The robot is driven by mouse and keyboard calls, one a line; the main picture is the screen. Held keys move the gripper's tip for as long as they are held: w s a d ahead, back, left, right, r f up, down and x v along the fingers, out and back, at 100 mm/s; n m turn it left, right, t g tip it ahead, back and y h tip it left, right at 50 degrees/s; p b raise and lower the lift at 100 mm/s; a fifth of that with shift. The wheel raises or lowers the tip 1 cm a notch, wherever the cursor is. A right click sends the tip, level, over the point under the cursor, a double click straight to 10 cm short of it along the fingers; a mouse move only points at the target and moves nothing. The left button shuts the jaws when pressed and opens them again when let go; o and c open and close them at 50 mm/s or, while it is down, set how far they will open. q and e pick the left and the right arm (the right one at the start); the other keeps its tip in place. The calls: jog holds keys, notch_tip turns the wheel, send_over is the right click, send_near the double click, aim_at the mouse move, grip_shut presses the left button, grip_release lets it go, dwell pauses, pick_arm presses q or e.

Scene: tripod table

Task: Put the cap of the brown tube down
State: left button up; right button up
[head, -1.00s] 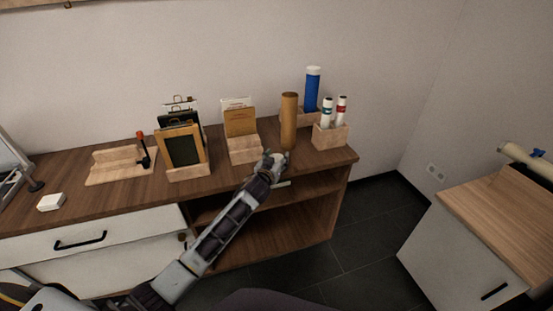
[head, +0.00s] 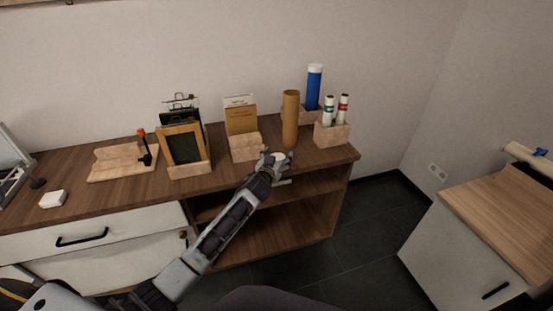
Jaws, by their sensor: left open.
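The brown tube (head: 290,118) stands upright towards the right end of the wooden desk top. No white cap shows on its top end. A small pale round piece, which looks like its cap (head: 280,157), is at the desk's front edge, just in front of the tube's foot. My left gripper (head: 275,161) is open right at this pale piece, its fingers around or beside it; which one I cannot tell. The gripper partly hides the piece, and its contact with the desk is too small to make out. My right gripper is not in view.
A wooden holder (head: 332,137) with two white tubes stands right of the brown tube, a blue tube (head: 314,88) behind. A card holder (head: 245,148) and a framed board (head: 184,147) stand left. Open shelves lie below my left forearm. A low cabinet (head: 480,235) stands at right.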

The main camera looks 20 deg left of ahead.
pick_arm(q)
jog(key=shift+r, duration=0.1)
jog(key=shift+r+p, duration=0.3)
jog(key=shift+r, duration=0.05)
jog(key=shift+s+r, duration=0.1)
jog(key=shift+s, duration=0.45)
jog(key=shift+s+r, duration=0.2)
jog(key=shift+s, duration=0.35)
jog(key=shift+s+r, duration=0.15)
jog(key=shift+s, duration=0.4)
jog(key=shift+s+r+p, duration=0.2)
jog(key=shift+s+p, duration=0.15)
jog(key=shift+s, duration=0.75)
jog(key=s+r, duration=0.1)
jog(key=s, duration=0.5)
jog(key=shift+s+r+p, duration=0.15)
jog(key=shift+p, duration=0.15)
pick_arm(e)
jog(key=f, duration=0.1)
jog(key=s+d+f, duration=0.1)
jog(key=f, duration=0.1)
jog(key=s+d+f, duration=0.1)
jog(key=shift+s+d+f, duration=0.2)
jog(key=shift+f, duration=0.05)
